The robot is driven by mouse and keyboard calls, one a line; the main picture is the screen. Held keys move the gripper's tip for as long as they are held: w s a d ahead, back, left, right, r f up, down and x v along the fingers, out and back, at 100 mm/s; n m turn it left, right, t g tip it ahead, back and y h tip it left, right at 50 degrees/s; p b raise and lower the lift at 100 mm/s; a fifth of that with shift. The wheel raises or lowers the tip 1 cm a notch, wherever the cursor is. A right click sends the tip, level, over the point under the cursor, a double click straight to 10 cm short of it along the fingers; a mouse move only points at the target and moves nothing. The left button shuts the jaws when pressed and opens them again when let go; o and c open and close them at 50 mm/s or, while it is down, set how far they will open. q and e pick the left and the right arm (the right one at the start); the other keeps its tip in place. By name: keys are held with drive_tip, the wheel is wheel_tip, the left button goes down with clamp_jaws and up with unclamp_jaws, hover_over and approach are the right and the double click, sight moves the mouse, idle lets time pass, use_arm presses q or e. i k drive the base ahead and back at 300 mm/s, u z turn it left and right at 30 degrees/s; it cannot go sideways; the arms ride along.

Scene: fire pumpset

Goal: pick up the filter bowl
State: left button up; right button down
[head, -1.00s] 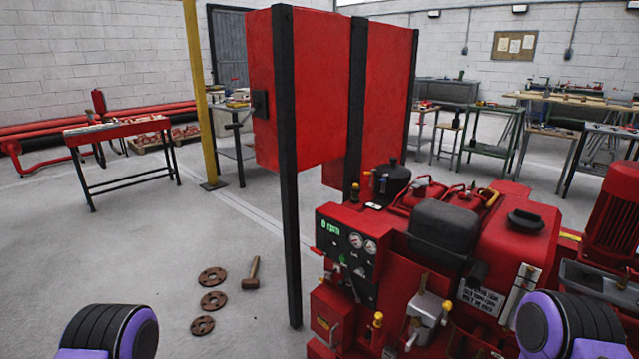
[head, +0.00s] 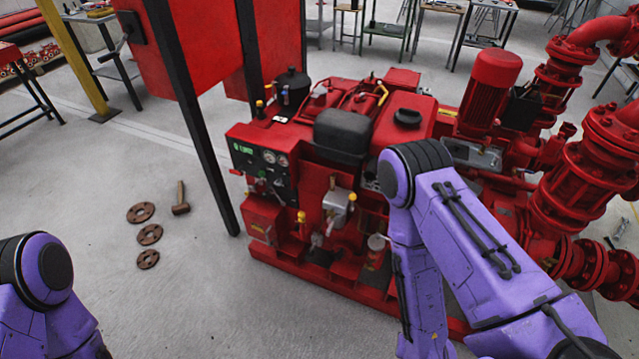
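The red engine pumpset (head: 340,190) stands in the middle of the head view. On its near side, beside my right forearm, is a small pale cylinder (head: 376,243) with a darker body under it. It may be the filter bowl, but it is too small to be sure. A grey metal housing (head: 338,205) with a yellow-topped fitting sits to its left. My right arm crosses in front of the engine's right part and hides some of it. My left arm shows only at the lower left corner. Neither gripper shows, so whether they hold anything is hidden.
A black post (head: 188,115) carries a red panel left of the engine. Several rusty flanges (head: 149,234) and a hammer (head: 180,200) lie on the floor. Large red pipes (head: 575,185) stand at the right.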

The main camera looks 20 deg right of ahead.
sight(338, 222)
drive_tip(key=u, duration=0.4)
drive_tip(key=i, duration=1)
drive_tip(key=z, duration=1.85)
